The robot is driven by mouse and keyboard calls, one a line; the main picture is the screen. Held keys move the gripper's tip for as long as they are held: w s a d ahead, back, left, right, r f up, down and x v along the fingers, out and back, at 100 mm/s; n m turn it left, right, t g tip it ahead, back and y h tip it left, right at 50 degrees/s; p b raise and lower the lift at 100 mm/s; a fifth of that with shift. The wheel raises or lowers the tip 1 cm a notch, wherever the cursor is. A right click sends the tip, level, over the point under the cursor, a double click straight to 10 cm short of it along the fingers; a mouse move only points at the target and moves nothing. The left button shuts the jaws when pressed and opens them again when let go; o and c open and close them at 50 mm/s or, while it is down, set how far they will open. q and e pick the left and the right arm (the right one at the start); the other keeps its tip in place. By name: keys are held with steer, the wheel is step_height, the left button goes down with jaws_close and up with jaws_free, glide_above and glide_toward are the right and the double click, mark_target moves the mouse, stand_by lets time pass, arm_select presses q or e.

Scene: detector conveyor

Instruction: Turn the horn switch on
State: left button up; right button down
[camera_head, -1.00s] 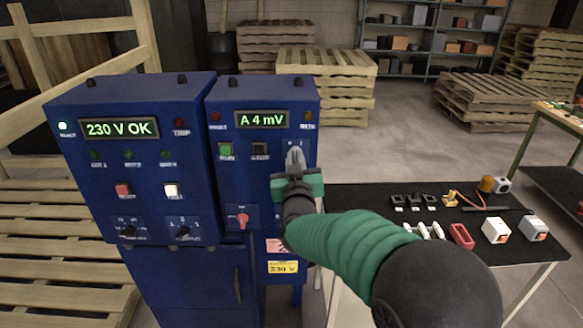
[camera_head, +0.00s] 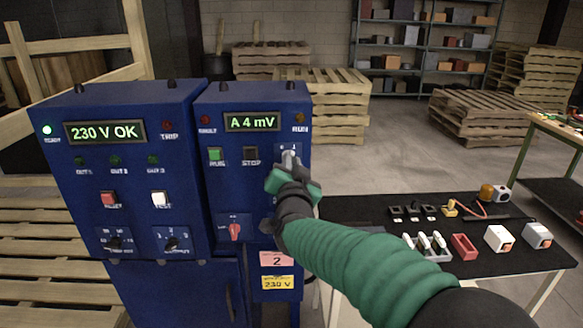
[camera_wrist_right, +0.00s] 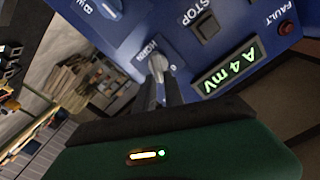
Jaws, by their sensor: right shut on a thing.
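The horn switch (camera_wrist_right: 158,63) is a grey knob on the blue panel, beside a label reading HORN in the right wrist view. My right gripper (camera_wrist_right: 166,88) is shut on this knob. The exact angle of the knob is hard to tell. My left gripper is not in view.
Green RUN (camera_head: 215,154) and black STOP (camera_head: 251,154) buttons sit left of the gripper, with a red rotary switch (camera_head: 235,231) below. The display (camera_head: 252,122) reads A 4 mV. A black table (camera_head: 345,210) with small parts stands at right.

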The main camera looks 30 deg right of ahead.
steer(key=shift+w+r, duration=0.15)
steer(key=shift+r, duration=0.1)
steer(key=c, duration=1.6)
jaws_free()
steer(key=shift+o, duration=0.8)
steer(key=shift+w+a, duration=0.1)
steer(key=shift+a, duration=0.05)
steer(key=shift+f, duration=0.1)
